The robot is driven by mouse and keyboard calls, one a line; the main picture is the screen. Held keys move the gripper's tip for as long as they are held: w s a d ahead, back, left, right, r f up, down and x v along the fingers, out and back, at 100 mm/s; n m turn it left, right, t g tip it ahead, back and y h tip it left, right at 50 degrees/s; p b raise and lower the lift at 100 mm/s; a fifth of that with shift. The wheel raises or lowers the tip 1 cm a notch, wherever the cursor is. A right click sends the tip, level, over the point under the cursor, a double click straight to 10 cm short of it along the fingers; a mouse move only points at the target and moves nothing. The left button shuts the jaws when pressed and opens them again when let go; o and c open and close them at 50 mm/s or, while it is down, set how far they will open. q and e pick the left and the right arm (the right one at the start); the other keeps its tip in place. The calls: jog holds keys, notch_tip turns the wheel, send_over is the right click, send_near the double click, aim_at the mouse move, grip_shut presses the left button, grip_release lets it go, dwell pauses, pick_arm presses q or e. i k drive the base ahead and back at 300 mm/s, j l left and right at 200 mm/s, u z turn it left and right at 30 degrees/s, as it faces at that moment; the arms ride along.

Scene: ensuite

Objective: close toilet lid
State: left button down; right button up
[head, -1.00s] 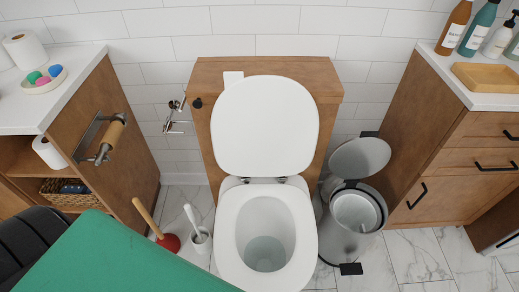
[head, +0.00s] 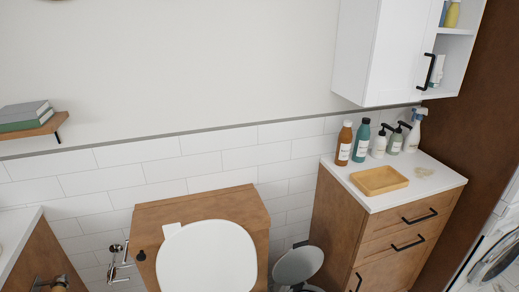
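The white toilet lid (head: 207,260) stands raised, leaning back against the wooden cistern box (head: 190,207) in the head view. Its lower part, the seat and the bowl are cut off by the bottom edge of the picture. Neither of my grippers shows in this view.
A wooden cabinet (head: 373,230) on the right bears several bottles and a wooden tray (head: 379,180). The open bin lid (head: 298,265) is between toilet and cabinet. A wall cabinet (head: 385,50) hangs at upper right.

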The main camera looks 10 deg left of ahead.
aim_at(210, 255)
jog(key=k+j+z, duration=0.25)
jog(key=j+z, duration=0.2)
jog(key=k+j+z, duration=0.4)
jog(key=i+j, duration=0.05)
jog(key=j, duration=0.05)
